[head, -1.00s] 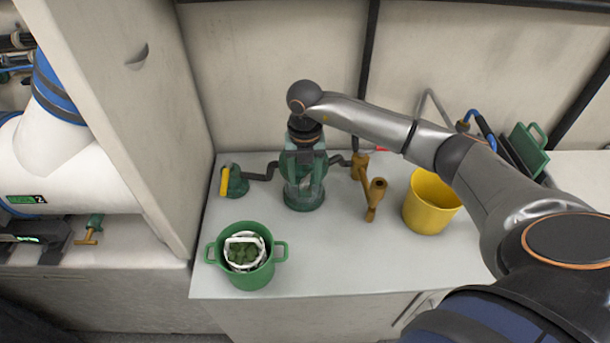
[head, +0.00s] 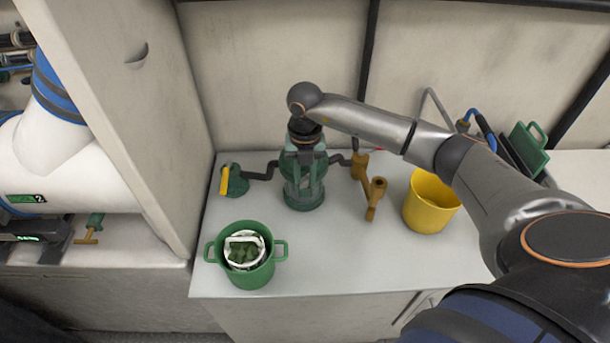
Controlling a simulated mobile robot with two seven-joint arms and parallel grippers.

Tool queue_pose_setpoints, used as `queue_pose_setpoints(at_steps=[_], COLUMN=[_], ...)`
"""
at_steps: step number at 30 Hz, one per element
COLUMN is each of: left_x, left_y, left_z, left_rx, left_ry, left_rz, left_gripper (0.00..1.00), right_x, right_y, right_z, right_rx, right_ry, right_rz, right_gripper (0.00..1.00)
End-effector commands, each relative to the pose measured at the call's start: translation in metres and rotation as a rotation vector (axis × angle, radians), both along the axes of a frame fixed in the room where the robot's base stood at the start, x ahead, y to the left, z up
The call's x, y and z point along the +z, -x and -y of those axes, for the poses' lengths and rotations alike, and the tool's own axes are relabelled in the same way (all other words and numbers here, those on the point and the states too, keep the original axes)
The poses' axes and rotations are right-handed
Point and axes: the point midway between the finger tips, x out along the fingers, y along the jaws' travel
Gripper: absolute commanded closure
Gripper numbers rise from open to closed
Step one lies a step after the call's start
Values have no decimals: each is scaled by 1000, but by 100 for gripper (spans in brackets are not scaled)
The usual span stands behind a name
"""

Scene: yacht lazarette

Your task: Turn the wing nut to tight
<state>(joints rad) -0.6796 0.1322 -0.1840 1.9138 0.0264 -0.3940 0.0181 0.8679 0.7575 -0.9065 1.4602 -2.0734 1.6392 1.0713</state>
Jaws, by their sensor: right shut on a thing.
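The green strainer (head: 303,194) with a clear-looking body stands on the pale counter near the back wall. My right gripper (head: 305,160) points straight down over its top. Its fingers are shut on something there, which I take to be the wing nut. The wing nut itself is hidden by the gripper, so its angle and tightness cannot be seen. My left gripper is out of view.
A green two-handled bucket (head: 245,277) with a white-rimmed container inside stands at the front left. A yellow bucket (head: 430,205) stands right. A yellow-handled valve (head: 226,181) and bronze fitting (head: 375,196) flank the strainer. The counter's front middle (head: 345,265) is clear.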

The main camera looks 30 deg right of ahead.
Motion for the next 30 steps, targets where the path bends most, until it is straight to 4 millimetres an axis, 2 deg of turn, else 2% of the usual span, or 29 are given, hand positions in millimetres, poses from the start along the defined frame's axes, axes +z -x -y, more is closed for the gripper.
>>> queue_pose_setpoints(at_steps=[30], left_x=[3], left_y=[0], left_z=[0], left_rx=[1], left_ry=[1], left_rz=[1], left_gripper=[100], right_x=[1], right_y=[0], right_z=[-1], right_rx=[-51], right_ry=[-2], right_rz=[0], right_gripper=[100])
